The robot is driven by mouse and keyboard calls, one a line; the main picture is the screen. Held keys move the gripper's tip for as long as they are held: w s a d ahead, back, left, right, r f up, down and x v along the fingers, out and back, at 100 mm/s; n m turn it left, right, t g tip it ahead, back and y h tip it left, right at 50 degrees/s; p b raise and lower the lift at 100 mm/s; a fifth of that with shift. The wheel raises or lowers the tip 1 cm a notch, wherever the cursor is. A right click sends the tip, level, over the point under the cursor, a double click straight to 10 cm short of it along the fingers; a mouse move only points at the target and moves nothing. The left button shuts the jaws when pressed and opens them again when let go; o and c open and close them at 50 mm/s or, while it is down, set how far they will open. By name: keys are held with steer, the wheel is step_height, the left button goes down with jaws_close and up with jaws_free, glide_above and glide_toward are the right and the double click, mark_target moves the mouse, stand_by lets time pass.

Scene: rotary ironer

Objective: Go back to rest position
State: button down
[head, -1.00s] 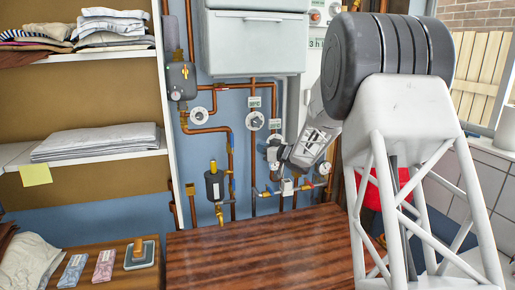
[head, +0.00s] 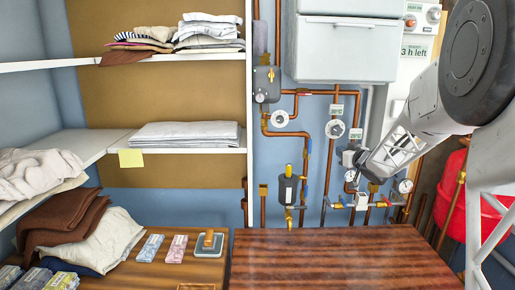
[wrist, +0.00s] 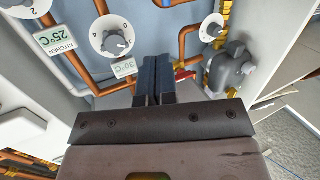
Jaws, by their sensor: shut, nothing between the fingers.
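My gripper (head: 356,160) is at the end of my arm, in front of the copper pipes on the back wall in the head view. In the wrist view my gripper (wrist: 152,80) shows its two dark fingers side by side, shut with nothing between them. The fingertips are in front of the pipework, just beside a white dial (wrist: 114,37) labelled 30°C. I cannot tell whether they touch a pipe.
Copper pipes (head: 310,160) with dials and valves run close around my gripper. A white boiler (head: 345,45) hangs above. The brown wooden top (head: 335,260) below is clear. Shelves (head: 190,151) with folded laundry stand left. A red vessel (head: 455,205) is at the right.

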steer(key=s+a+r+m+g+h, duration=0.2)
steer(key=s+m+h, duration=0.15)
steer(key=s, duration=0.75)
steer(key=s+a+r+m+g+h, duration=0.2)
steer(key=s+h, duration=0.3)
steer(key=s, duration=0.6)
steer(key=s+a+f+g, duration=0.3)
steer(key=s, duration=0.9)
steer(key=s+a+f+g+y, duration=0.1)
steer(key=s+a+f+g, duration=0.1)
steer(key=s, duration=1)
steer(key=s+a+f+g+y, duration=0.1)
steer(key=s+a+f+g, duration=0.2)
steer(key=s, duration=0.9)
steer(key=shift+s+a+f+g, duration=0.25)
steer(key=shift+a+g, duration=0.25)
steer(key=shift+a, duration=0.35)
steer(key=shift+w, duration=0.1)
